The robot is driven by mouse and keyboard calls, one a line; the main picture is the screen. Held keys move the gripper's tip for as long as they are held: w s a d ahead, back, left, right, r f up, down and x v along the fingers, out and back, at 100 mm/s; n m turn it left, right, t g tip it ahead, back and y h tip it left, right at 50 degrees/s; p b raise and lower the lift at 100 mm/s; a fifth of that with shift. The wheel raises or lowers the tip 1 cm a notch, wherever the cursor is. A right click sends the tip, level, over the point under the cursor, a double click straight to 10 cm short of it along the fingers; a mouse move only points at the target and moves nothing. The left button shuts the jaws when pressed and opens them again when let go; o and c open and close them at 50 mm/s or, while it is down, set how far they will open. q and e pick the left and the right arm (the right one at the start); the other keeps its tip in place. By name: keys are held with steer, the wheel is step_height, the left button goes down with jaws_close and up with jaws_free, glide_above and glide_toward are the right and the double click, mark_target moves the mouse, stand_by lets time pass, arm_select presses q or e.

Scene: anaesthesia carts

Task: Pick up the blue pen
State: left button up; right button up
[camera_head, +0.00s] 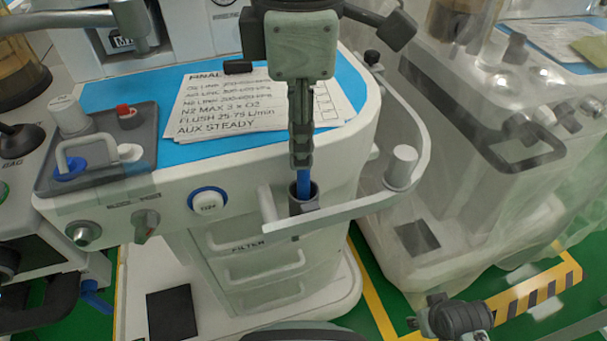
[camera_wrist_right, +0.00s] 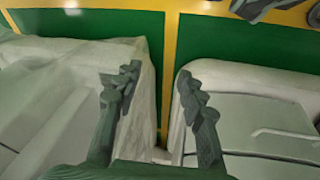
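The blue pen (camera_head: 304,184) stands upright in a small dark holder (camera_head: 304,205) at the cart's front rail in the head view. Only a short blue length shows between the holder and my left gripper (camera_head: 302,164). The left gripper points down directly over the pen, its fingertips overlapping the pen's upper part in the picture. Its fingers line up edge-on, so I cannot tell whether they are open, shut or touching the pen. My right gripper (camera_wrist_right: 155,78) is open and empty in the right wrist view, with its two fingers well apart.
Printed paper sheets (camera_head: 225,103) lie on the blue cart top behind the pen. A curved white rail (camera_head: 345,211) with a knob (camera_head: 400,166) runs beside the holder. A second, plastic-covered cart (camera_head: 480,150) stands to the right. Green floor with yellow lines shows between the carts.

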mark_target(304, 171)
arm_select(q)
steer(key=f+b, duration=0.1)
steer(key=f, duration=0.3)
steer(key=shift+d, duration=0.2)
steer(key=shift+f, duration=0.45)
steer(key=shift+w, duration=0.1)
jaws_close()
arm_select(e)
steer(key=shift+r, duration=1.5)
arm_select(q)
steer(key=shift+r, duration=0.1)
